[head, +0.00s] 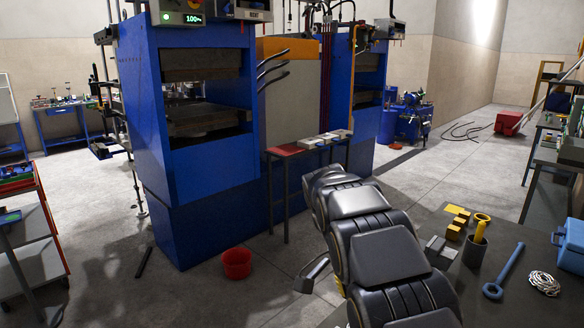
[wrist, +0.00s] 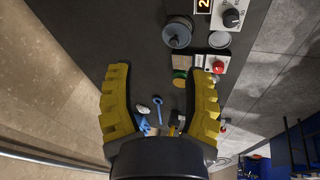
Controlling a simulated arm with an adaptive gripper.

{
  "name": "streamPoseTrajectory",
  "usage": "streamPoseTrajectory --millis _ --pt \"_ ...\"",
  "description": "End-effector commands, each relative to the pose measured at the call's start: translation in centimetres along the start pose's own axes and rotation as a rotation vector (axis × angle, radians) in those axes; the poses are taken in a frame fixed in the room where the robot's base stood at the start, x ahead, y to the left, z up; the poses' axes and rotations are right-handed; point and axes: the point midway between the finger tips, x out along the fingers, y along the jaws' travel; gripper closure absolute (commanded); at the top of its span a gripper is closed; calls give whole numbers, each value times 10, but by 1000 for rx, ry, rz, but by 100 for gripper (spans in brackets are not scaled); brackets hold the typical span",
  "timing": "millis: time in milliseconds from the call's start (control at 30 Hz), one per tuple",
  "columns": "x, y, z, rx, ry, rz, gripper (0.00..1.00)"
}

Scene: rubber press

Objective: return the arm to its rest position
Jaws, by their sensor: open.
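My arm (head: 365,232) shows in the head view as dark padded segments. It rises from the bottom edge and bends in front of the blue press. I cannot make out my gripper's fingers in the head view. In the wrist view my gripper (wrist: 162,92) has its two yellow ribbed fingers spread wide. Nothing is held between them. Beyond the fingers is a dark bench top, with a blue tool (wrist: 158,108) and a small white item (wrist: 142,109) showing in the gap. The fingers look apart from these things.
The blue press (head: 190,120) stands behind my arm, with a narrow side table (head: 285,150) beside it. A red bucket (head: 237,263) is on the floor. The right bench holds a blue tool (head: 505,268), a dark cup (head: 475,250) and yellow blocks (head: 455,230). Open floor lies left of my arm.

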Motion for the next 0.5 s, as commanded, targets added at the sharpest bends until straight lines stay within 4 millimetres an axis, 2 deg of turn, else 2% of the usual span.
streamPoseTrajectory --millis 33,200,367,500 --pt "-10 21 4 -48 -13 -5 49" --pt "-27 85 27 -237 -74 -27 49" --pt "-33 142 59 -425 -129 -72 49" --pt "-33 188 94 -596 -170 -128 49"
